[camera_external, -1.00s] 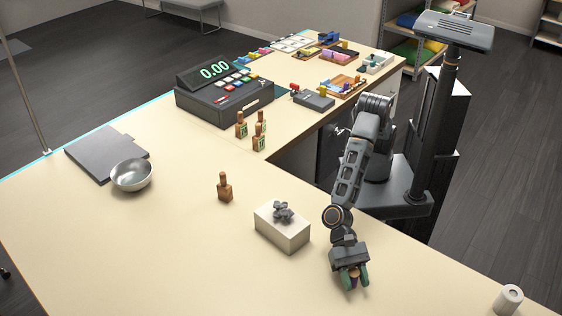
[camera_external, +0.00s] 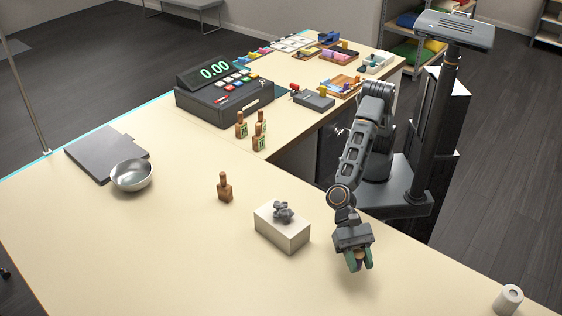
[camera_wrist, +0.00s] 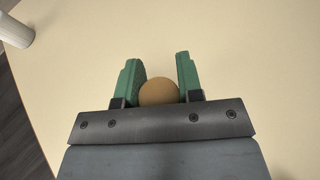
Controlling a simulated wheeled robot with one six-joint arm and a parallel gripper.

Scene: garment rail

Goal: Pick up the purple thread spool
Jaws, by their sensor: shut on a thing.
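My gripper (camera_external: 360,266) is above the counter, to the right of the white box. Its green fingers are shut on a brown round-topped thing (camera_external: 358,256). In the wrist view my gripper (camera_wrist: 156,66) has this round tan-brown top (camera_wrist: 158,92) between the fingers, close to the palm; its lower part is hidden. No purple shows on it, and I cannot tell whether it is a spool. No purple thread spool can be made out elsewhere.
A white box (camera_external: 280,232) with a small grey thing (camera_external: 284,211) on top stands left of my gripper. A brown bottle (camera_external: 225,188), a metal bowl (camera_external: 132,175) and a cash register (camera_external: 224,92) stand farther off. A white roll (camera_external: 508,299) stands at the right edge.

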